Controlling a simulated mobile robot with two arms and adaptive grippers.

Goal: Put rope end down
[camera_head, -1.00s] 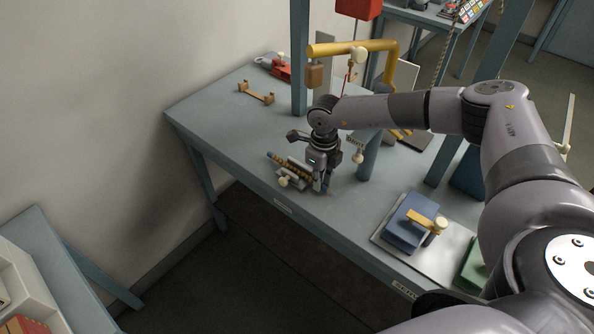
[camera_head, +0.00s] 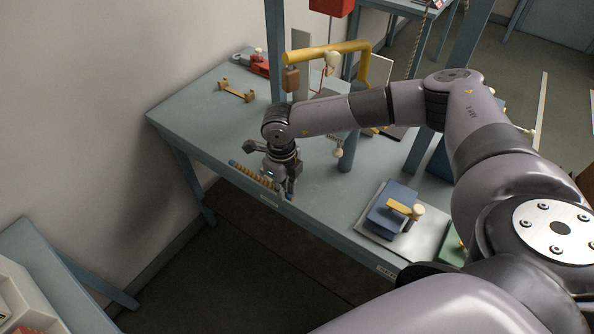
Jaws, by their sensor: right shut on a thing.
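The rope end (camera_head: 250,175) is a short, twisted tan-brown piece with a dark blue tip. It shows at the front left edge of the blue-grey bench (camera_head: 195,120). My right gripper (camera_head: 286,190) points down at this edge, just right of the rope, and is shut on the rope end. The grip itself is small and partly hidden by the fingers. I cannot tell whether the rope touches the bench top. My left gripper is not in view.
A yellow bent bar (camera_head: 325,50) and a blue-grey post (camera_head: 275,50) stand behind my right arm. A small brass bracket (camera_head: 236,92) lies at the back left. A blue block (camera_head: 390,210) with a yellow handle sits on a plate to the right.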

